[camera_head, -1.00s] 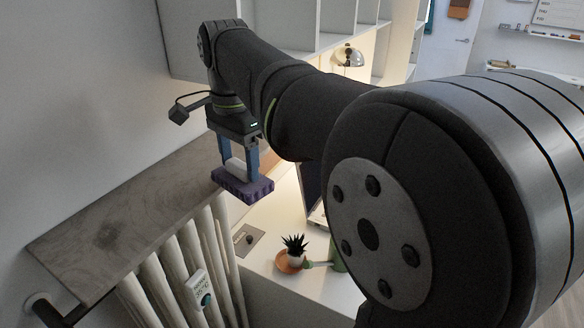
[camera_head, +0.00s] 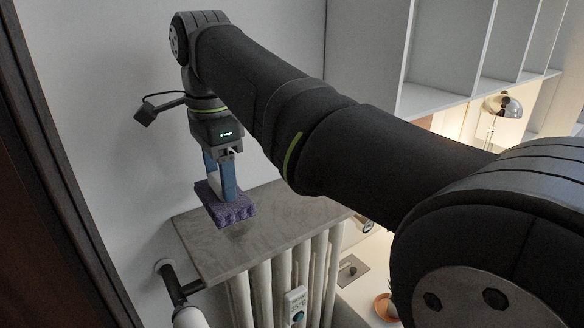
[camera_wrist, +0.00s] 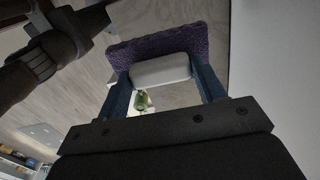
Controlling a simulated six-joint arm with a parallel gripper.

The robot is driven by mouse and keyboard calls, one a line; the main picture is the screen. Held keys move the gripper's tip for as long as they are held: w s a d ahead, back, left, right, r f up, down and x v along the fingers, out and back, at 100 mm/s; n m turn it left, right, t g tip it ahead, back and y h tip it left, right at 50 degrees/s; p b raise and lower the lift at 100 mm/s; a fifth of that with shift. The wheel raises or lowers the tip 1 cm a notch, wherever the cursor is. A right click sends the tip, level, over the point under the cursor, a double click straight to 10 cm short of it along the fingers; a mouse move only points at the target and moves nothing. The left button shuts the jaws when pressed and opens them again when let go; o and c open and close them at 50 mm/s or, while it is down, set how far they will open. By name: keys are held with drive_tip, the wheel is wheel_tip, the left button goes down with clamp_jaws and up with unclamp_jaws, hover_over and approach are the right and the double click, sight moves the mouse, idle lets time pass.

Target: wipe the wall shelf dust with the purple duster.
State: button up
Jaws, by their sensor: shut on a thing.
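My gripper (camera_head: 219,183) is shut on the white handle of the purple duster (camera_head: 228,210), with its blue fingers pointing down. In the wrist view the white handle (camera_wrist: 160,70) sits between the two fingers, with the purple pad (camera_wrist: 155,45) beyond it. The wooden wall shelf (camera_head: 285,215) is below the duster. The pad is over the shelf's left part; I cannot tell whether it touches the wood. A faint darker smudge of dust (camera_head: 238,233) shows on the shelf just beside the pad, partly hidden by it.
A white radiator (camera_head: 262,285) with a small display stands under the shelf. A dark bracket or pipe (camera_head: 178,285) is at the shelf's left end. A dark frame (camera_head: 45,170) rises at far left. White cubbies (camera_head: 455,55), a lamp (camera_head: 502,105) and a desk are to the right.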

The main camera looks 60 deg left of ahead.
drive_tip(key=shift+s+f, duration=0.1)
drive_tip(key=shift+f, duration=3.6)
drive_tip(key=shift+w+f, duration=0.25)
drive_tip(key=shift+c, duration=0.4)
drive_tip(key=shift+w+f, duration=0.1)
drive_tip(key=shift+w, duration=3.1)
drive_tip(key=shift+s+a, duration=0.1)
drive_tip(key=shift+s, duration=3.45)
drive_tip(key=shift+w+r, duration=0.1)
drive_tip(key=shift+r, duration=4)
